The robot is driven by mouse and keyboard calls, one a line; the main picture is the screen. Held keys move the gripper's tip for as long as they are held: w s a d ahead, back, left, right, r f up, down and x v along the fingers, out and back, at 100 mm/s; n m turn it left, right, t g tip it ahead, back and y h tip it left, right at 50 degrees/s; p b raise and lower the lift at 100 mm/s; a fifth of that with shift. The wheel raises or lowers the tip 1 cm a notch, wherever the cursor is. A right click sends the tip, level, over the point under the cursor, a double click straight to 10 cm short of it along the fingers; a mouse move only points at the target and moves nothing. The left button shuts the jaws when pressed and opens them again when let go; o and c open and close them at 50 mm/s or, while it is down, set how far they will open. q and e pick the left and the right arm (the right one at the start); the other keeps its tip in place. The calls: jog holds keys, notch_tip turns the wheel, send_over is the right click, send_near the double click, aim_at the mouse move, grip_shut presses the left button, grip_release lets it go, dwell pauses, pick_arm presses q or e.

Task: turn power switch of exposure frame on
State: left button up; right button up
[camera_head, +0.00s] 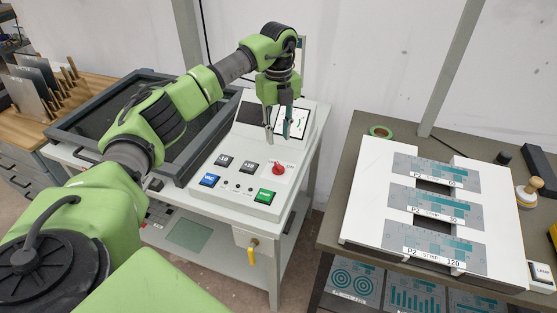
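The exposure frame's white control panel (231,170) stands in the middle of the head view. A red rotary knob (278,169) sits on its right part, with small lettering around it too fine to read surely. My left gripper (278,138) comes down from above, its two fingers apart and nothing between them. Its tips are above and behind the knob in the picture, not touching it. Which way the knob points is too small to tell. My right gripper is not in view.
The panel also has a blue button (209,180), a green button (264,197) and dark buttons. A dark-framed tray (77,134) lies left of it under my arm. A table (352,168) with printed plates (433,207) on white blocks stands right, across a gap.

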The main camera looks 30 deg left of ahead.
aim_at(278, 165)
pick_arm(q)
notch_tip(278, 165, down, 11)
jog(key=shift+f+p, duration=0.1)
jog(key=shift+p, duration=1)
grip_shut()
